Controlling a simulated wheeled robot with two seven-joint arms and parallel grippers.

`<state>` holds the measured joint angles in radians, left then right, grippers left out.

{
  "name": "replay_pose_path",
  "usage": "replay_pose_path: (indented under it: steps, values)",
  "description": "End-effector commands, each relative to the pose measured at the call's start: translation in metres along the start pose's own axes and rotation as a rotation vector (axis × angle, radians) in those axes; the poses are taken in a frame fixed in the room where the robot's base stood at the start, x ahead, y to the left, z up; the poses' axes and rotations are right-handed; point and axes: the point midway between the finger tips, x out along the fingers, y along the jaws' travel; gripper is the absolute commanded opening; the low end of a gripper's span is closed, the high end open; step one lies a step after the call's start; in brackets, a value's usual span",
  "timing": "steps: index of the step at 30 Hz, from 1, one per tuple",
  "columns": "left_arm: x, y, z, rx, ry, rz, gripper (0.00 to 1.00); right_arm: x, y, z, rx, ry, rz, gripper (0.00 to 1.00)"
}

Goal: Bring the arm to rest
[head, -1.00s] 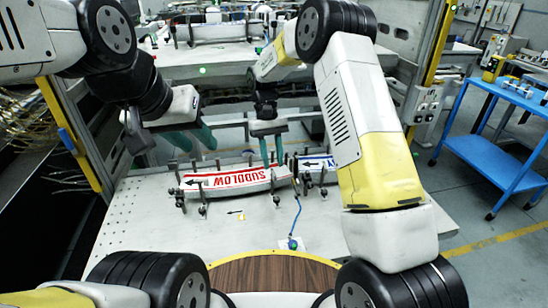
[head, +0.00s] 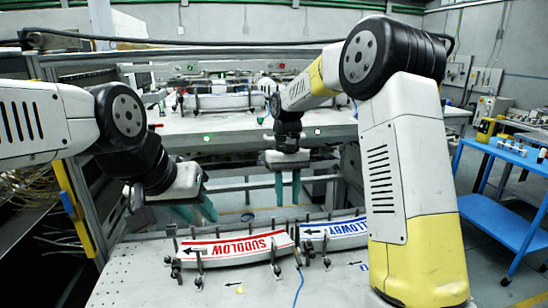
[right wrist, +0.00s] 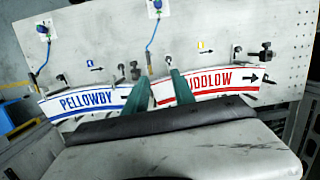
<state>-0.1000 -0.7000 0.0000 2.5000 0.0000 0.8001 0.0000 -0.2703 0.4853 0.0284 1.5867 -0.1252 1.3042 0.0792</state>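My right arm reaches in from the right in the head view. Its gripper (head: 288,188) hangs above and behind the label row, its two teal fingers apart with nothing between them. The right wrist view shows the same fingers (right wrist: 159,90) over the place where the two labels meet. My left gripper (head: 197,212) is tilted at the left, its teal fingers apart and empty, just behind the left end of the red label.
The labels sit on a pale perforated table (head: 135,270). A blue cable (head: 299,287) runs forward from the row. A second workbench (head: 215,125) stands behind. A blue cart (head: 495,215) is at the right, and a yellow-edged post (head: 78,210) at the left.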

Motion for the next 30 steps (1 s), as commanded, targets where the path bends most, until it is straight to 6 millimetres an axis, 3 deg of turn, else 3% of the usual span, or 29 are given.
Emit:
replay_pose_path:
  steps: [1, 6, 12, 21, 25, 30]
  values:
    - [0.000, 0.000, 0.000, 0.000, 0.000, 0.000, 0.36, -0.017, 0.007, 0.018, 0.013, 0.049, -0.010, 0.31]
    - [0.000, 0.000, 0.000, 0.000, 0.000, 0.000, 0.36, -0.052, 0.022, 0.071, 0.049, 0.198, -0.039, 0.31]
    - [0.000, 0.000, 0.000, 0.000, 0.000, 0.000, 0.36, -0.074, 0.035, 0.137, 0.096, 0.376, -0.064, 0.31]
    - [0.000, 0.000, 0.000, 0.000, 0.000, 0.000, 0.36, -0.069, 0.039, 0.225, 0.165, 0.633, -0.084, 0.31]
    - [0.000, 0.000, 0.000, 0.000, 0.000, 0.000, 0.36, -0.061, 0.038, 0.247, 0.186, 0.709, -0.087, 0.31]
    - [0.000, 0.000, 0.000, 0.000, 0.000, 0.000, 0.36, -0.054, 0.037, 0.258, 0.198, 0.754, -0.087, 0.31]
